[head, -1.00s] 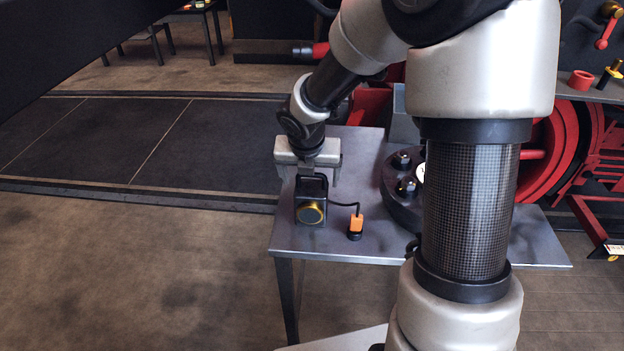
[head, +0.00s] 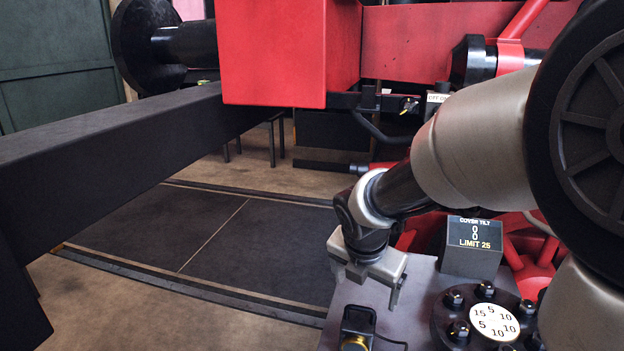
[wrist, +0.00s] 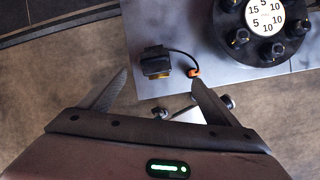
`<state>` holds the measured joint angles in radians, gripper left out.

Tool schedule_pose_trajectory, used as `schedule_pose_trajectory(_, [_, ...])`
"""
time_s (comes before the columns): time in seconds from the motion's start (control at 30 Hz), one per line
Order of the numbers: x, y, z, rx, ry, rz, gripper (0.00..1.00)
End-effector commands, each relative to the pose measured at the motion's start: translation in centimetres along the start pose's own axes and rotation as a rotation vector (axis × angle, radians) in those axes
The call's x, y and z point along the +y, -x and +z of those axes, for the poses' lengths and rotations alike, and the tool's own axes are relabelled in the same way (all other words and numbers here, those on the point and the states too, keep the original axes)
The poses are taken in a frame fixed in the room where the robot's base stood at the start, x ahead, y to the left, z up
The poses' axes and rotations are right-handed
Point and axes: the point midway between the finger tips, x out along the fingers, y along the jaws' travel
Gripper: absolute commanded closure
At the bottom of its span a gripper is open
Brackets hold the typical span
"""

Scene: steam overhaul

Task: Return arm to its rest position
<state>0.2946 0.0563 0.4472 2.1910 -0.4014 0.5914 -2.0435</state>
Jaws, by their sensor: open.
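My gripper (head: 368,286) is open and empty, with its two fingers spread apart. In the head view it hangs pointing down behind the small dark box with a gold knob (head: 356,326), near the left edge of the grey table (head: 412,300). In the wrist view my gripper (wrist: 158,76) shows both fingers at the bottom, apart from the dark box (wrist: 156,62). The box sits on the table near its edge, with a black cable running to an orange-tipped plug (wrist: 194,72). My arm comes in from the right in the head view.
A bolted black flange with a numbered white disc (head: 494,322) sits on the table. A grey sign block (head: 472,247) reads "COVER TILT 0 0 LIMIT 25". A dark beam (head: 110,135) crosses at left, and a red block (head: 288,50) hangs above. Floor at left is open.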

Motion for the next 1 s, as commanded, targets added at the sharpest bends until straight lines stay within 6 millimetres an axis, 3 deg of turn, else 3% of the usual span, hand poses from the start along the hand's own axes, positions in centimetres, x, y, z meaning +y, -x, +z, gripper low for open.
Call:
schedule_pose_trajectory(0.03, [-0.5, 1.8, 0.1, -0.011, -0.153, -0.003, 0.16])
schedule_pose_trajectory(0.27, [-3.4, 8.9, -1.2, 0.014, -1.120, 0.015, 0.16])
schedule_pose_trajectory(0.4, [-6.0, 14.3, -2.8, 0.055, -1.685, 0.056, 0.16])
schedule_pose_trajectory(0.53, [-8.5, 17.8, -4.9, 0.119, -2.107, 0.091, 0.16])
schedule_pose_trajectory(0.73, [-10.3, 19.9, -7.1, 0.215, -2.463, 0.098, 0.16])
schedule_pose_trajectory(1.0, [-10.5, 20.0, -7.4, 0.232, -2.522, 0.094, 0.16])
